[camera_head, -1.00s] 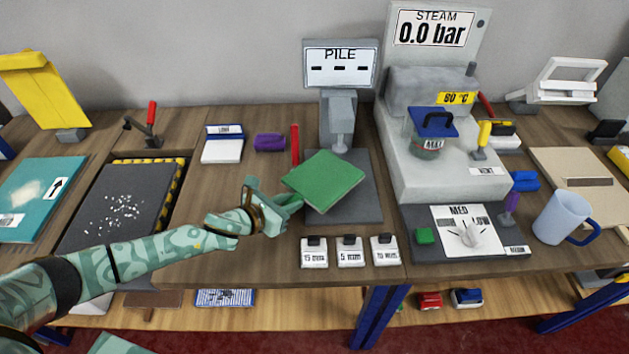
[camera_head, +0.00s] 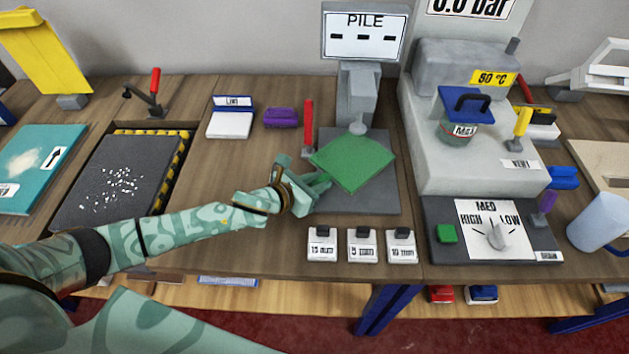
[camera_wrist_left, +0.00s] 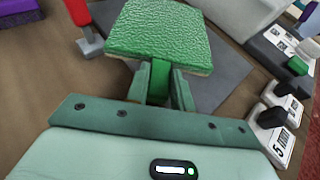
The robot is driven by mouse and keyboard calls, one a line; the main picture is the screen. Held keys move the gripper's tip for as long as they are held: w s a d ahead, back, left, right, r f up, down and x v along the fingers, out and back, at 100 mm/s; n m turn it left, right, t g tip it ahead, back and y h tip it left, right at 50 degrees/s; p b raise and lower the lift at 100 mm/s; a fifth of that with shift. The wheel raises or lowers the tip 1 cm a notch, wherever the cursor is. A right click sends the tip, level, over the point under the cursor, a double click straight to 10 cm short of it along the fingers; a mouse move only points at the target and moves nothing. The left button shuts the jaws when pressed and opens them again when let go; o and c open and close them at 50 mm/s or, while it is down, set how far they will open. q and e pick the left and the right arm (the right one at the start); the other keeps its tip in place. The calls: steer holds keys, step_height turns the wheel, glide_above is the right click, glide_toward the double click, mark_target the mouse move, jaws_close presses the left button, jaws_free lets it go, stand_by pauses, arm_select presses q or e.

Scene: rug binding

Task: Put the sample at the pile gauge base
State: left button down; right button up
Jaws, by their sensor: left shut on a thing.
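The sample is a green textured square (camera_head: 352,161) with a pale underside edge. My left gripper (camera_head: 314,187) is shut on its near left edge. In the left wrist view the sample (camera_wrist_left: 158,35) sticks out beyond the fingers of the gripper (camera_wrist_left: 162,85). The pile gauge has a display reading PILE with dashes (camera_head: 364,36), a grey column, and a dark grey base plate (camera_head: 380,200). The sample is over the base, below the probe foot (camera_head: 357,128). I cannot tell whether it touches the plate. My right gripper is not in view.
A red lever (camera_head: 308,125) stands at the base's left edge. Three white labelled blocks, the middle one (camera_head: 363,246), sit in front of it. The steam unit (camera_head: 455,150) is close on the right. Bare wood (camera_head: 225,170) lies to the left.

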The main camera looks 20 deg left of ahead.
arm_select(q)
steer(key=shift+s+d+r, duration=0.1)
steer(key=shift+d, duration=0.05)
steer(key=c, duration=1.2)
jaws_free()
steer(key=shift+f, duration=0.2)
steer(key=shift+r, duration=0.15)
steer(key=shift+s+a+r, duration=0.2)
steer(key=shift+a, duration=0.1)
steer(key=p+v, duration=0.2)
steer(key=v, duration=0.9)
steer(key=shift+s+a, duration=0.1)
steer(key=shift+s, duration=0.05)
